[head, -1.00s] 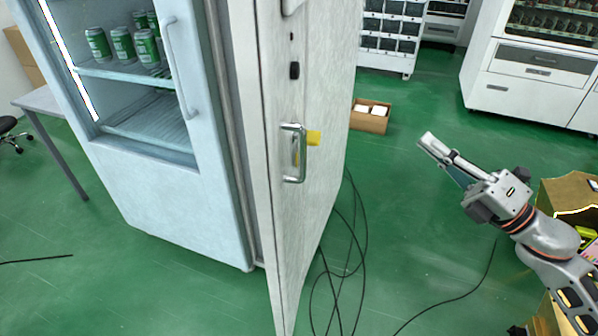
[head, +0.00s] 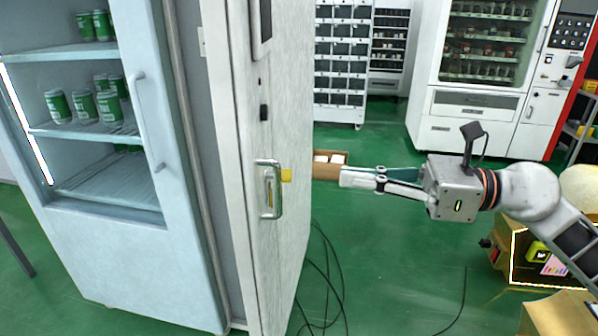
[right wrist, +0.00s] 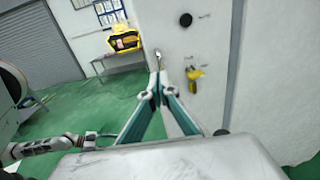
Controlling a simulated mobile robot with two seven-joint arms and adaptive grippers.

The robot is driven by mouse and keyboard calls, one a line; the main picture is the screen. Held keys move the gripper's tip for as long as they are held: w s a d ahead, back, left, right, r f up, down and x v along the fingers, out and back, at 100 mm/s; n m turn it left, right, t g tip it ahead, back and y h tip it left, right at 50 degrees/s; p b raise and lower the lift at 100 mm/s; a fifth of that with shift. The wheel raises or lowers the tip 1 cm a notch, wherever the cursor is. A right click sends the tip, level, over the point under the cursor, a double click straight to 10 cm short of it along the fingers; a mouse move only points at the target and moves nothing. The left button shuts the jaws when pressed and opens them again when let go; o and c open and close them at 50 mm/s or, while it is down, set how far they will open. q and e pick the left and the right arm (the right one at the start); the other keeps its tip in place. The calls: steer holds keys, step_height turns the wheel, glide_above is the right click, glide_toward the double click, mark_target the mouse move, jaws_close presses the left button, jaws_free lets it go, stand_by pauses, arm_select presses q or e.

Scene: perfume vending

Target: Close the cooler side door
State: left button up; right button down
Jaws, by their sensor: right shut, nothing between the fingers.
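The cooler's white side door (head: 285,115) stands at the centre of the head view, to the right of the glass-fronted cooler (head: 130,235). It carries a silver handle (head: 268,190) and a small yellow piece (head: 286,175). My right gripper (head: 345,178) is shut and empty, pointing left at the door face, apart from it in the head view. In the right wrist view its fingertips (right wrist: 160,75) appear just below the silver handle (right wrist: 157,58), with the yellow piece (right wrist: 195,76) to the right. A small grey arm, likely my left, shows at lower left there; its jaws are unclear.
A cardboard box (head: 328,165) stands on the green floor behind the right gripper. Black cables (head: 330,285) lie by the door's foot. Vending machines (head: 470,110) line the back. Boxes (head: 545,255) stand at right. Green floor between door and boxes is mostly open.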

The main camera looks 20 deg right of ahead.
arm_select(q)
steer(key=shift+s+a+f+p, duration=0.45)
steer(key=shift+s+p, duration=0.2)
steer(key=shift+p, duration=0.1)
arm_select(e)
steer(key=x, duration=0.9)
arm_select(q)
steer(key=shift+d+r, duration=0.1)
